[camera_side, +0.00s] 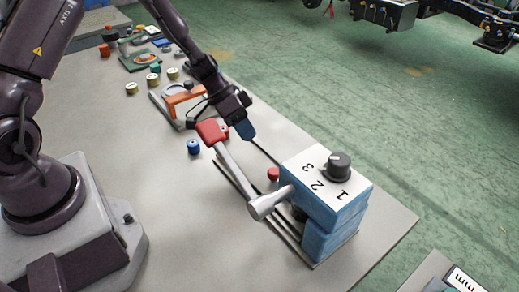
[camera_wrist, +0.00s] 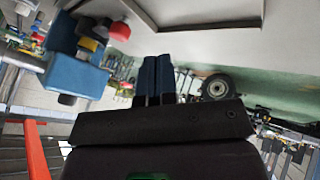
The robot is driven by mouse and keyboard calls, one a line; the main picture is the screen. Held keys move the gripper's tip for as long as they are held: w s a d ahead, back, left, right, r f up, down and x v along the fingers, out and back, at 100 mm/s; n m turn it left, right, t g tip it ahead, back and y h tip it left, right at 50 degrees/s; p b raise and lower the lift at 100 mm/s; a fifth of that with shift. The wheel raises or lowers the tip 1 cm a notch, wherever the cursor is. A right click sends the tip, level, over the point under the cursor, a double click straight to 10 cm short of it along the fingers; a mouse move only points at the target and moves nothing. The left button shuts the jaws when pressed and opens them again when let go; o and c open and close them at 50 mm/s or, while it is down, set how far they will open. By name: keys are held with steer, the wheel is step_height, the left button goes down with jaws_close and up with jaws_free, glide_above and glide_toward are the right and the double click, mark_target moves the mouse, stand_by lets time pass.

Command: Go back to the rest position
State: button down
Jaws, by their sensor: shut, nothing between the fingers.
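My gripper (camera_side: 246,133) is above the table, just right of and behind the red grip (camera_side: 212,131) of a grey lever. Its blue fingers are together and hold nothing. They also show side by side in the middle of the wrist view (camera_wrist: 154,78). I cannot tell whether the gripper touches the red grip; no clear contact shows. The lever runs down right to a grey hub (camera_side: 266,203) on the blue box (camera_side: 325,200). The box has 1, 2 and 3 on its white top and a black knob (camera_side: 339,165).
A red knob (camera_side: 273,174) is left of the box. A small blue knob (camera_side: 193,147) stands on the table. An orange handle (camera_side: 182,99) and several small round parts are farther back. The table's right front (camera_side: 385,225) is bare. Green floor (camera_side: 400,110) lies beyond.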

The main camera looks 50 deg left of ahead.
steer(key=s+d+r+n+t+y, duration=0.1)
steer(key=s+r+n+y, duration=0.1)
steer(key=s+r, duration=0.8)
steer(key=s+d+r+n+t+y, duration=0.1)
steer(key=s+r+y, duration=0.3)
steer(key=s+r, duration=0.7)
step_height(320, 180, up, 6)
steer(key=shift+s+f+n+t+y, duration=0.15)
steer(key=shift+n+t+y, duration=0.2)
steer(key=shift+n, duration=0.25)
